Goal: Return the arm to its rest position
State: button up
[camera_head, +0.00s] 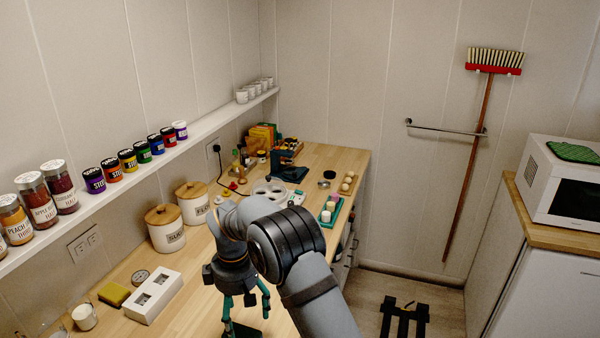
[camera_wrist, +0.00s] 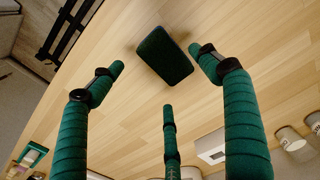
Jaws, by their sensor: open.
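My grey arm reaches over the wooden counter (camera_head: 200,300), and my gripper (camera_head: 247,309) hangs from it, pointing down. In the wrist view my gripper (camera_wrist: 158,75) shows three green fingers spread open with nothing held between them. A dark green block (camera_wrist: 165,55) lies on the counter beyond the fingertips. It also shows in the head view (camera_head: 243,331), low in the picture under the gripper, partly hidden by the fingers. The gap between fingertips and block is hard to judge.
Two wooden-lidded canisters (camera_head: 165,232) and a white box (camera_head: 153,296) stand left of my gripper. A shelf (camera_head: 130,170) with several jars runs along the left wall. A green tray (camera_head: 331,215) sits beyond my arm. A microwave (camera_head: 562,185) stands at right; the floor between is mostly open.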

aim_at(245, 331)
notch_tip(245, 331, down, 8)
jog(key=shift+r, duration=2.35)
